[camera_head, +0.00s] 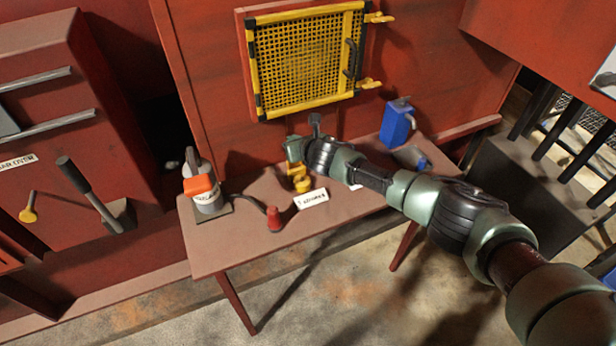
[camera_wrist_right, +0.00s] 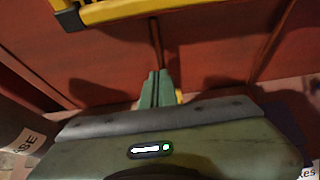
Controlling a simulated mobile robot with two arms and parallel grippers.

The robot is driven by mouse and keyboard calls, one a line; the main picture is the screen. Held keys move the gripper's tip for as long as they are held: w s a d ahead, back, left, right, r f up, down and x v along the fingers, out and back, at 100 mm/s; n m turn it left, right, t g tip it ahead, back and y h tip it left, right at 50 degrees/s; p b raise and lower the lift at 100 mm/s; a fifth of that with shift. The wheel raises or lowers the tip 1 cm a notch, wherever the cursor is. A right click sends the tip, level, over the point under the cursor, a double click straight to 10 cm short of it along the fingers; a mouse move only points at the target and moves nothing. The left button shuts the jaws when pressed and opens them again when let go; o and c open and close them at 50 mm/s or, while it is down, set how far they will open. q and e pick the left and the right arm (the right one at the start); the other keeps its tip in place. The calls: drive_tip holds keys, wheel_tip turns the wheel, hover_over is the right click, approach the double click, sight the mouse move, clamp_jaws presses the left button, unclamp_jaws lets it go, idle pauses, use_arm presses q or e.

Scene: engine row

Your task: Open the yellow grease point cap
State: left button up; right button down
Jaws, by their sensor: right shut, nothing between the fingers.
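The yellow grease point (camera_head: 300,178) stands on the red bench, behind a small white label. Its upper part is hidden by my right gripper (camera_head: 292,150), so I cannot tell how its cap sits. My right gripper is just above it, fingers shut together with nothing between them. In the right wrist view the shut green fingers (camera_wrist_right: 157,88) point away, and a sliver of yellow (camera_wrist_right: 179,96) shows just right of them. I cannot tell whether they touch it. My left gripper is not in view.
The red bench (camera_head: 240,245) also holds a grey can with an orange top (camera_head: 205,194), a red nozzle (camera_head: 273,219) on a hose and a blue jug (camera_head: 396,124). A yellow mesh guard (camera_head: 304,62) is on the wall behind. The bench's front left is clear.

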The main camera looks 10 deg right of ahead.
drive_tip(key=shift+w+a, duration=0.1)
drive_tip(key=shift+w, duration=0.15)
drive_tip(key=shift+r, duration=0.2)
idle(0.4)
